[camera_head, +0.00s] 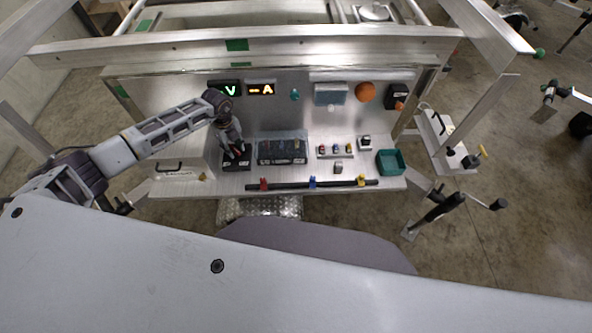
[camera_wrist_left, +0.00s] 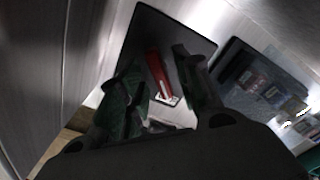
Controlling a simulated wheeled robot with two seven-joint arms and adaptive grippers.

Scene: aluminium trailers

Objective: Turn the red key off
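The red key (camera_wrist_left: 158,72) shows in the left wrist view as a red, elongated handle with a pale marked part at its near end. It stands on a black panel (camera_wrist_left: 158,28). My left gripper (camera_wrist_left: 160,85) is open, with one dark finger on each side of the red key in that picture. I cannot tell whether either finger touches it. In the head view my left gripper (camera_head: 237,152) points down over the small black panel (camera_head: 238,165) at the left of the aluminium bench, and it mostly hides the key. My right gripper is not in view.
A dark box (camera_head: 282,150) lies just right of the panel. A black bar (camera_head: 295,185) with coloured clips runs along the front edge. Displays (camera_head: 261,89) and an orange ball (camera_head: 365,92) are behind.

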